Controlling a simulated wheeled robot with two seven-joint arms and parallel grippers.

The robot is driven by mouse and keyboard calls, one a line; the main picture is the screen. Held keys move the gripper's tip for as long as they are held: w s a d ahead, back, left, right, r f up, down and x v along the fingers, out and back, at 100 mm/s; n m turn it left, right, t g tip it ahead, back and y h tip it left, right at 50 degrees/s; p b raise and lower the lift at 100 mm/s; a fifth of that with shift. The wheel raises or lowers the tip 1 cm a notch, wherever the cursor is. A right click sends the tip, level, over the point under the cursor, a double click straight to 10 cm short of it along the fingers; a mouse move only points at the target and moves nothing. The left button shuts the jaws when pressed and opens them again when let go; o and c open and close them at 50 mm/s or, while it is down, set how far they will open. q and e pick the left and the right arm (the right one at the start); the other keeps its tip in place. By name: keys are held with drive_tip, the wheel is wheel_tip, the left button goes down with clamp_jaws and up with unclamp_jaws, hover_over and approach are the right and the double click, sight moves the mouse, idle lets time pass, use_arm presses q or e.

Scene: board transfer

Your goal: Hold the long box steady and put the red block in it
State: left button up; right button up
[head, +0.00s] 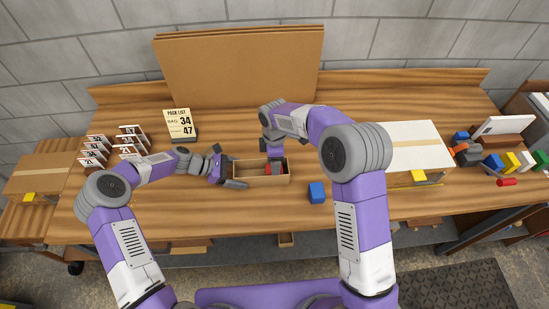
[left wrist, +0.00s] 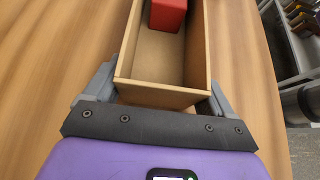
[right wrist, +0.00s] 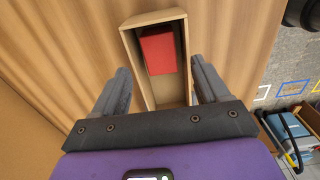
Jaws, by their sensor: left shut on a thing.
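The long box (head: 255,181) is an open wooden box lying on the table in front of me. My left gripper (head: 232,172) is shut on its left end, with a finger on each side wall, as the left wrist view (left wrist: 160,97) shows. The red block (right wrist: 158,52) sits inside the box toward its right end; it also shows in the left wrist view (left wrist: 168,15). My right gripper (right wrist: 162,85) is open above the box, its fingers apart on either side, holding nothing. In the head view my right gripper partly hides the block.
A blue block (head: 317,192) lies on the table right of the box. A pack list sign (head: 179,122) and number cards (head: 95,150) stand at left. A cardboard panel (head: 240,65) stands behind. A large carton (head: 415,147) and several coloured blocks (head: 512,162) are at right.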

drive_tip(key=shift+o, duration=0.4)
wheel_tip(320, 180, up, 12)
idle(0.4)
idle(0.3)
use_arm(q)
drive_tip(key=o, duration=0.7)
drive_tip(key=shift+c, duration=0.2)
drive_tip(key=shift+p+v, duration=1.1)
drive_tip(key=shift+v, duration=2.95)
use_arm(e)
drive_tip(key=shift+r, duration=1.1)
